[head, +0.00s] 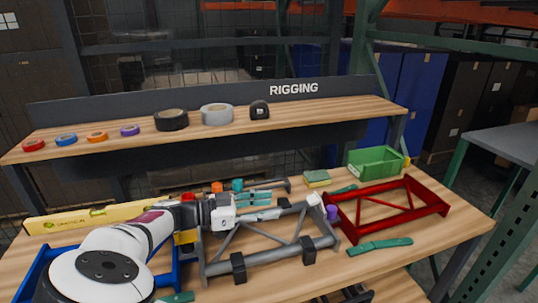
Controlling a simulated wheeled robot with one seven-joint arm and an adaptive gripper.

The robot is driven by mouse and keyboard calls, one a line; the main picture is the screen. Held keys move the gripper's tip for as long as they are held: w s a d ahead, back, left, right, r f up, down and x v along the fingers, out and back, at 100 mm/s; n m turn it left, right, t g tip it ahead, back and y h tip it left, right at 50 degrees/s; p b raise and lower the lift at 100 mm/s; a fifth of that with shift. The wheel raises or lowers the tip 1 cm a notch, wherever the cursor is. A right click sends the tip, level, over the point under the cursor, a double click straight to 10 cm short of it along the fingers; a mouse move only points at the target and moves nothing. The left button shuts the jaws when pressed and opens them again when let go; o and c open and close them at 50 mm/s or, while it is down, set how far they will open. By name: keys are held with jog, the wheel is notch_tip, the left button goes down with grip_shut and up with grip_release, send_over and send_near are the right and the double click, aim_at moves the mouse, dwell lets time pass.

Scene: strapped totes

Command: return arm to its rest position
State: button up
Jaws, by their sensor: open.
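My white arm reaches in from the lower left of the head view, low over the wooden workbench (461,221). My gripper (268,206) points to the right above the back part of a grey metal frame (282,257). It is open, and I see nothing held in it. The arm and gripper hide part of the grey frame and of a blue frame (38,277) at the left. Whether the gripper touches the grey frame cannot be told from this view.
Black straps (238,268) wrap the grey frame. A red frame (392,208), a green bin (377,162) and a teal-handled tool (379,246) lie to the right. A yellow level (90,216) lies behind the arm. A shelf (335,112) with tape rolls stands at the back.

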jog(key=s+d+r+n+g+y+p, duration=0.15)
jog(key=s+d+r+g+y, duration=0.3)
jog(key=d, duration=0.45)
jog(key=s+d+r+n+g+y+p, duration=0.1)
jog(key=s+d+r+n+g+y, duration=0.2)
jog(key=s+d+r+y, duration=0.45)
jog(key=s+d+r+n+t+y+p, duration=0.2)
jog(key=s+r+n, duration=0.3)
jog(key=s, duration=0.6)
jog(key=s+d+r+n+t+y+p, duration=0.1)
jog(key=s+r+n+t, duration=0.3)
jog(key=s, duration=0.7)
jog(key=shift+s+d+r+n+y+p, duration=0.35)
jog(key=shift+d+r+n+y, duration=0.25)
jog(key=shift+d, duration=0.3)
